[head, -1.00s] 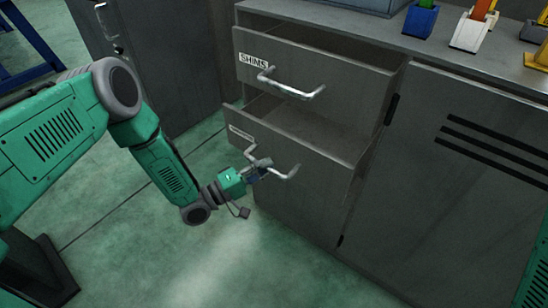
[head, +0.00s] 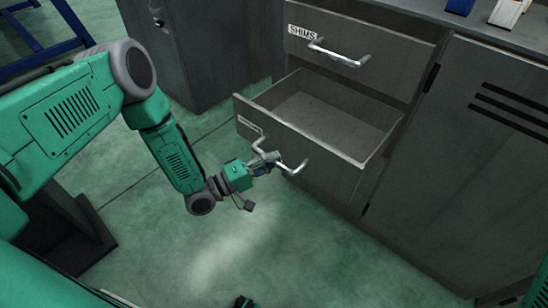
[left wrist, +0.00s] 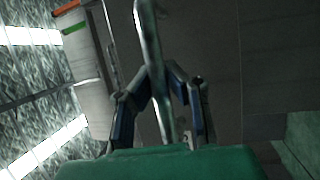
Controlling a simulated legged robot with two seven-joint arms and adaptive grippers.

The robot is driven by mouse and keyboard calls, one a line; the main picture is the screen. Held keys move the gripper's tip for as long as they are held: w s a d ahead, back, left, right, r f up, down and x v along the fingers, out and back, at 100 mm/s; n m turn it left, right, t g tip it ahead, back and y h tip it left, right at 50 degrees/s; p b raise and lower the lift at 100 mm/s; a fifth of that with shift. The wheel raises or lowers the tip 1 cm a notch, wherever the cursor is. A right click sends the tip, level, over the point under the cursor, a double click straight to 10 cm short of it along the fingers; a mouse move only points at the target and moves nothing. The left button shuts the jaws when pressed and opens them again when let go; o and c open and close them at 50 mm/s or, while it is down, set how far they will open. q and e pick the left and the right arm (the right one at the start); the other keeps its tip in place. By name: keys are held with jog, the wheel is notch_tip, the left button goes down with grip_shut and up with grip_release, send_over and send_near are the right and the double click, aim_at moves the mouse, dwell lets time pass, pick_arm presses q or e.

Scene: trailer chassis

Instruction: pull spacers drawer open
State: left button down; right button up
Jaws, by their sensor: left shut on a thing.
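The lower drawer (head: 300,142) under the one labelled SHIMS stands well out of the grey cabinet, and its bare inside floor shows. Its small front label is too small to read. The drawer has a bent metal handle (head: 291,168). My left gripper (head: 267,162) is shut on the left part of this handle. In the left wrist view the handle (left wrist: 152,60) runs up between the two fingers of my left gripper (left wrist: 165,100).
The SHIMS drawer (head: 350,45) above is also partly out, with its own metal handle (head: 340,54). A vented cabinet door (head: 470,150) is to the right. A dark cabinet (head: 200,50) stands at the left. The green floor in front of the drawers is clear.

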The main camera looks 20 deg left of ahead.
pick_arm(q)
jog(key=shift+s+a+f, duration=0.1)
jog(key=shift+a+f, duration=0.05)
jog(key=shift+f, duration=0.2)
jog(key=c, duration=1.7)
grip_release()
jog(key=shift+o, duration=0.8)
jog(key=shift+r, duration=0.1)
jog(key=v, duration=1.1)
jog(key=shift+s+a, duration=0.25)
jog(key=shift+a, duration=0.05)
